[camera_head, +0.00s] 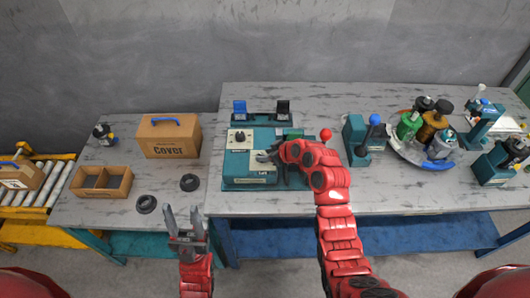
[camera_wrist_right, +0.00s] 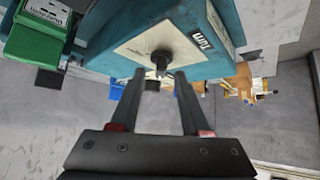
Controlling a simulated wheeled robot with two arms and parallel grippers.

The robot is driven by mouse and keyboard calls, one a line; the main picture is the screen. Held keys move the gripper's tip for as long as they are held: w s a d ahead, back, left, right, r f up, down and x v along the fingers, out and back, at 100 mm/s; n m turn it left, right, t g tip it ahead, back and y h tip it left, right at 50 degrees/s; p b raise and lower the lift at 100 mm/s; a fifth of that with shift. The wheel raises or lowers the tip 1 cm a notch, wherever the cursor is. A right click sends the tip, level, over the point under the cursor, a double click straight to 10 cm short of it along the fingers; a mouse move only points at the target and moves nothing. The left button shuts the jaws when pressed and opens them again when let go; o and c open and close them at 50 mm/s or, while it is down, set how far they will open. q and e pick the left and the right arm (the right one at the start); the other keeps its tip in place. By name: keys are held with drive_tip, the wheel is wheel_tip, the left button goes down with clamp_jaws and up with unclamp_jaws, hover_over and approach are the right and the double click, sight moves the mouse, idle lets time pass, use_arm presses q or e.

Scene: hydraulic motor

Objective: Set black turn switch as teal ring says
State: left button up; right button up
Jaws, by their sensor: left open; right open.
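A teal box with a pale top panel (camera_head: 237,164) stands on the middle of the workbench. A black knob (camera_head: 239,136) stands on its upper left part. In the right wrist view, the teal box (camera_wrist_right: 217,22) shows its pale panel and a "Turn" label. A small dark switch stem (camera_wrist_right: 161,60) sticks out of this panel, just beyond and between my right fingertips. My right gripper (camera_head: 263,157) is open over the box; its spread fingers also show in the wrist view (camera_wrist_right: 158,84). My left gripper (camera_head: 185,213) is open and empty. I cannot make out a teal ring.
Blue and black switches (camera_head: 240,108) stand behind the box. A red-ball lever (camera_head: 326,135) and a blue-ball lever unit (camera_head: 366,138) are to its right. A Cover carton (camera_head: 170,136), an open cardboard box (camera_head: 101,182) and black rings (camera_head: 189,182) lie on the left table.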

drive_tip(key=shift+w+a+f, duration=0.2)
drive_tip(key=shift+f, duration=0.15)
clamp_jaws()
